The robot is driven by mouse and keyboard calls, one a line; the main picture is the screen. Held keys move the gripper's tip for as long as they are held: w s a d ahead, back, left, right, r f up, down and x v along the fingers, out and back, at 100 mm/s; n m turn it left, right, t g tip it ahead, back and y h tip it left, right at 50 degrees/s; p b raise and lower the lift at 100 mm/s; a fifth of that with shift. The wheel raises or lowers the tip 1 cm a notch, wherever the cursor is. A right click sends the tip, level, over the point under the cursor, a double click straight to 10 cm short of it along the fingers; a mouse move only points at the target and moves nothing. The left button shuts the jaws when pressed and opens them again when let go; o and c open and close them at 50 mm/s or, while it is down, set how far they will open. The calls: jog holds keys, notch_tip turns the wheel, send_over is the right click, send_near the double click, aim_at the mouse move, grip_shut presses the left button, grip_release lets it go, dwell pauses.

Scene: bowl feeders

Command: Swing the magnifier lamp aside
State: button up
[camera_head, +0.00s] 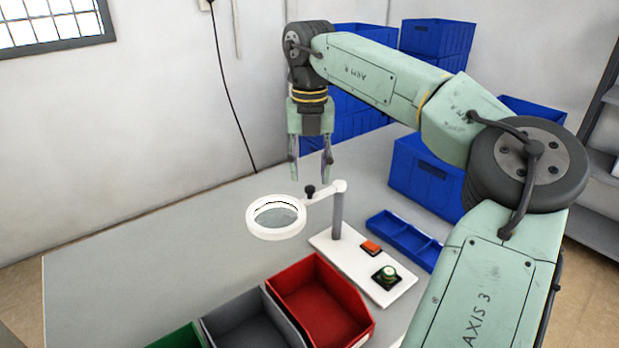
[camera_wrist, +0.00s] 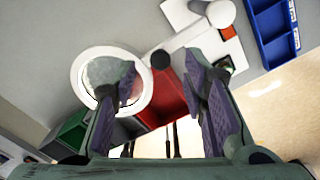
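The magnifier lamp has a white ring head (camera_head: 250,222) with a clear lens, a short white arm (camera_head: 322,194) with a black knob (camera_head: 310,190), and a grey post (camera_head: 337,216) on a white base plate (camera_head: 352,262). The ring hangs out left of the post. My gripper (camera_head: 311,172) points down, open and empty, just above and behind the knob in the head view. In the wrist view the knob (camera_wrist: 159,59) shows beyond and between my two fingers (camera_wrist: 166,82), with the ring (camera_wrist: 80,68) to the left, partly covered by the left finger. I see no contact.
Red (camera_head: 345,318), grey (camera_head: 248,319) and green (camera_head: 180,338) bins stand in front of the lamp. An orange switch (camera_head: 371,247) and a green-topped button (camera_head: 387,275) sit on the base plate. A blue tray (camera_head: 405,240) and blue crates stand right and behind. The table's left is clear.

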aim_at(310, 187)
notch_tip(310, 187, up, 9)
dwell(0.3)
